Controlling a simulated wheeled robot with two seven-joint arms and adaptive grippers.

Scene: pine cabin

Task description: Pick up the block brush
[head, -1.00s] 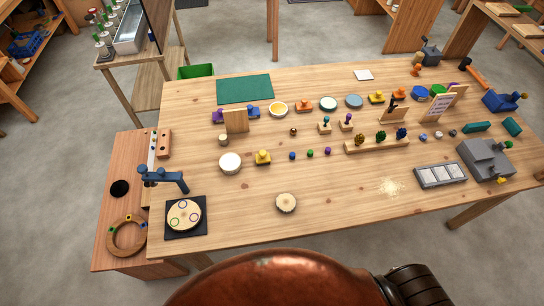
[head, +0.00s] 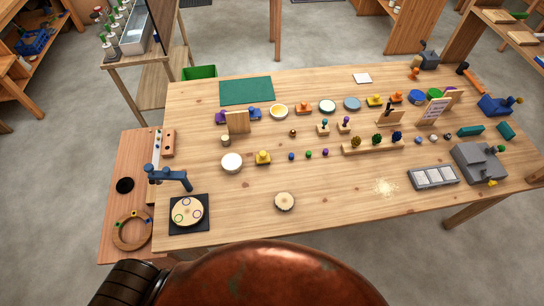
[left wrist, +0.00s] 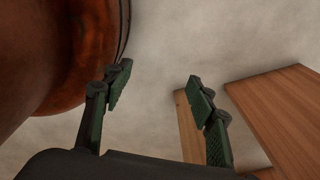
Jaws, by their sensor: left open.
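I cannot single out the block brush for certain. A small round pale piece with a rough edge (head: 284,201) lies near the front middle of the workbench (head: 330,215). A pale sawdust-like patch (head: 385,187) lies to its right. My left gripper (left wrist: 158,82) shows in the left wrist view, open with nothing between its fingers, over the grey floor. It is not visible in the head view. My right gripper is in neither view.
In the head view, a lower wooden side bench (head: 120,215) with a ring (head: 132,230) adjoins the workbench's left end. A blue-armed fixture (head: 170,177) stands by a black-based disc (head: 187,212). A grey machine (head: 478,162) stands right. The front-middle top is mostly clear.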

